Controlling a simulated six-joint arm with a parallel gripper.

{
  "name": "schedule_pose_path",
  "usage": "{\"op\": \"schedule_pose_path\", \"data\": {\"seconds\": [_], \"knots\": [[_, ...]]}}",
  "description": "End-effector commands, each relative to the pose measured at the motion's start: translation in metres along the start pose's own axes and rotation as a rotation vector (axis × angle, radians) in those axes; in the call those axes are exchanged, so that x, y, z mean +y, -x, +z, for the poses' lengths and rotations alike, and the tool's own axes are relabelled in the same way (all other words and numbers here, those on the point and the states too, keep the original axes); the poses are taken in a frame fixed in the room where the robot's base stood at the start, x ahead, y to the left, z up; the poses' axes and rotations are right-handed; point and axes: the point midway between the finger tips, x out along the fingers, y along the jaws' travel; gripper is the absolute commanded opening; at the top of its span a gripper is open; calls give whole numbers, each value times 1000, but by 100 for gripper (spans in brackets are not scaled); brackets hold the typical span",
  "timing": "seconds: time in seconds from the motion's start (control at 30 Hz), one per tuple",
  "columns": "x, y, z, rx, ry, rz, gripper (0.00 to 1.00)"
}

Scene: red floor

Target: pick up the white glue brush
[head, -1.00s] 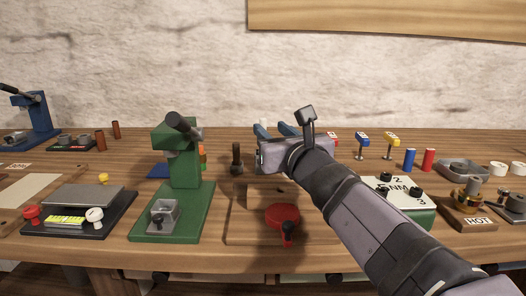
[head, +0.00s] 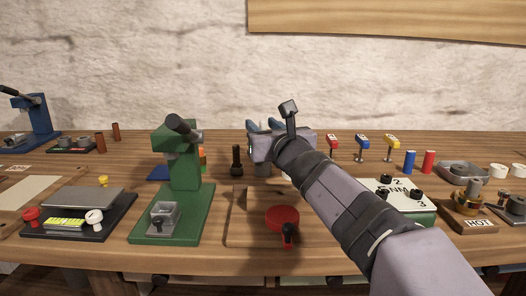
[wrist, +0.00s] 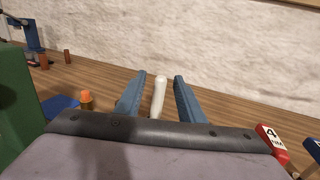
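The white glue brush (wrist: 158,97) shows in the wrist view as a pale rounded handle standing up between my two blue fingers. My gripper (wrist: 160,80) is open, with one finger on each side of the handle and a visible gap to each. The lower part of the brush is hidden behind the gripper body. In the head view my gripper (head: 265,127) is over the back middle of the table, pointing toward the wall.
A green press (head: 180,170) stands left of my arm, with a dark upright-handled tool (head: 237,160) between. Red, blue and yellow numbered tools (head: 362,142) stand to the right. A red round piece (head: 281,217) lies on a wooden board in front.

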Motion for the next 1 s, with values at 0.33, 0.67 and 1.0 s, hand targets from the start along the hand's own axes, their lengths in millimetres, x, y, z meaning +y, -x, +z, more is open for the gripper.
{"op": "schedule_pose_path", "data": {"seconds": [0.33,0.67,1.0], "knots": [[0,0,0,0,-1,0,0],[0,0,2,0,-1,0,0],[0,0,23,-1,-1,0,0]]}}
